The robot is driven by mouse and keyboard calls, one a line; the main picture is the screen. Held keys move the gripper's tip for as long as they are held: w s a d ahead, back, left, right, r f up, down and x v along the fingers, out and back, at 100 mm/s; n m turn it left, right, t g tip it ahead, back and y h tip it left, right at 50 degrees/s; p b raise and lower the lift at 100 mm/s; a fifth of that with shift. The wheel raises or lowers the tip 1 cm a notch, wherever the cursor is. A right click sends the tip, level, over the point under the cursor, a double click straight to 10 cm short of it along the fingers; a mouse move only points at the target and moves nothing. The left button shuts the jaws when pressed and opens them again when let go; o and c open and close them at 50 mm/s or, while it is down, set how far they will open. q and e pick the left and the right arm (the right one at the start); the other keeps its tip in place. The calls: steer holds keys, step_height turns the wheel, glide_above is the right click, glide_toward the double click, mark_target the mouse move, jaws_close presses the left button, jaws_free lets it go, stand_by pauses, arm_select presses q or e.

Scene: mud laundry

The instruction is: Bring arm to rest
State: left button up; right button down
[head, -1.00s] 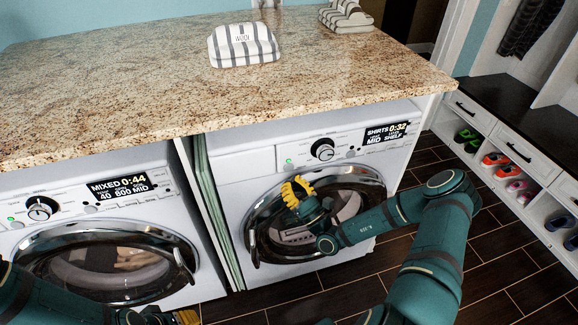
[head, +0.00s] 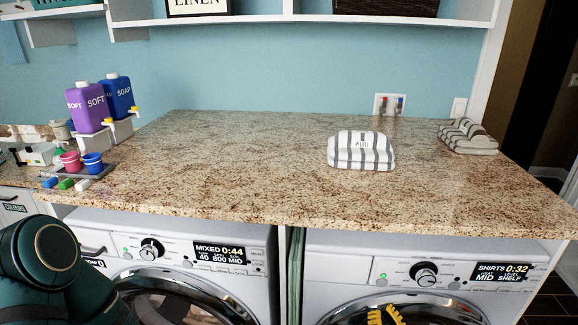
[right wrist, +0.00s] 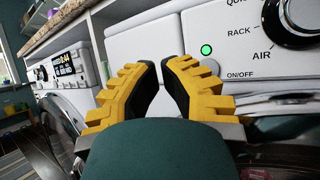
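My right gripper (head: 384,316) shows only as yellow fingers at the bottom edge of the head view, in front of the door of the right machine (head: 345,268). In the right wrist view its two yellow fingers (right wrist: 162,68) have a narrow gap between them and hold nothing. They point at the white machine front (right wrist: 150,38), left of a green light and a dial; I cannot tell whether they touch it. Part of my left arm (head: 42,250) shows at the lower left of the head view. My left gripper is out of view.
A granite counter (head: 250,165) runs above both machines. A striped folded towel (head: 361,152) and another striped stack (head: 466,138) lie on it. Purple (head: 88,107) and blue (head: 116,95) bottles stand at left. The left machine (head: 215,275) is below. The counter's middle is clear.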

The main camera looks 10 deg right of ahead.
steer(key=s+a+f+n+g+y, duration=0.2)
steer(key=s+a+n+g+y, duration=0.35)
steer(key=a+n+g, duration=0.4)
steer(key=s+a+f+n+g+y, duration=0.2)
steer(key=s+a+n+g+y, duration=0.4)
steer(key=a+g, duration=0.55)
steer(key=s+a+f+n+g+h, duration=0.2)
steer(key=s+f+n+g+h, duration=0.45)
steer(key=s+n, duration=0.2)
steer(key=w+d+n+t+h, duration=0.3)
steer(key=w+n+t+h, duration=0.2)
steer(key=n, duration=0.3)
steer(key=shift+w+d+r+t+h, duration=0.35)
steer(key=shift+t+h, duration=0.2)
steer(key=shift+h, duration=0.25)
steer(key=shift+f, duration=0.1)
